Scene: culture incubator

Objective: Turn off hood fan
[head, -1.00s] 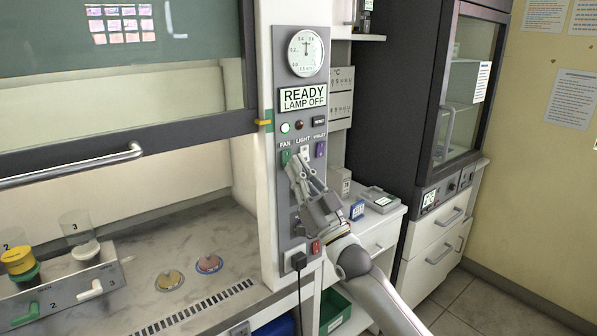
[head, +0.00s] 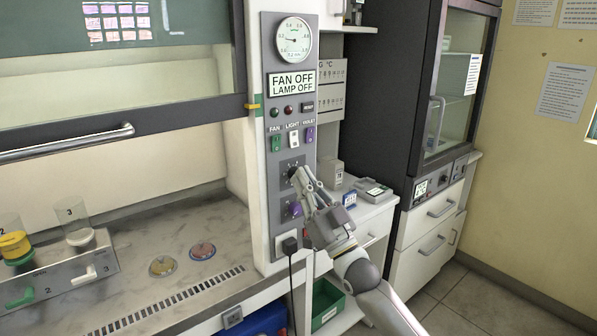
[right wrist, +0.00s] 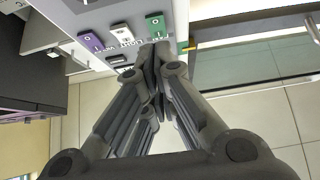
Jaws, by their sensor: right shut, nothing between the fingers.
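The hood's control panel (head: 268,105) stands upright at the middle of the head view. Its display (head: 291,83) reads "FAN OFF" and "LAMP OFF". The green fan switch (head: 276,143) sits at the left of a row with a white light switch (head: 294,139) and a violet switch (head: 309,136). The green switch also shows in the right wrist view (right wrist: 155,26). My right gripper (head: 296,174) is shut and empty, below the switch row and apart from the fan switch. In the wrist view its fingertips (right wrist: 152,52) meet below the switches. My left gripper is not seen.
A round gauge (head: 293,38) tops the panel. The hood sash (head: 120,110) with its handle is at left, above a worktop with two round dishes (head: 163,266). A white counter (head: 375,212) and a dark cabinet (head: 395,100) stand at right.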

